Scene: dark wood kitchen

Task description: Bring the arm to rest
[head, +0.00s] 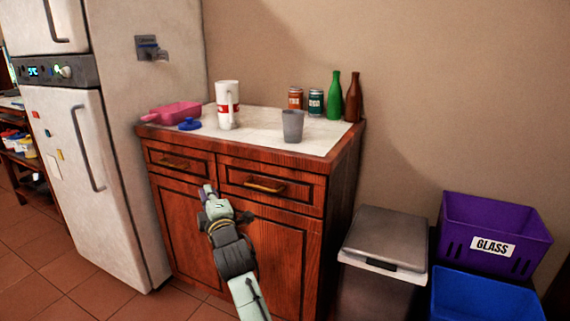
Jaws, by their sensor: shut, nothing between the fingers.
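My gripper (208,191) is at the end of my arm, in front of the wooden cabinet (281,232), near the drawer fronts and below the countertop. It is small in the head view and appears closed, with nothing held. My arm reaches up from the bottom of the view, and its links hide part of the cabinet doors. I cannot tell whether the gripper touches the cabinet front.
On the countertop (262,139) stand a pink pan (176,112), blue lid (190,124), white-red container (228,104), grey cup (292,126), two cans and two bottles. A fridge (105,200) is left; a bin (385,240) and purple GLASS crate (495,225) are right.

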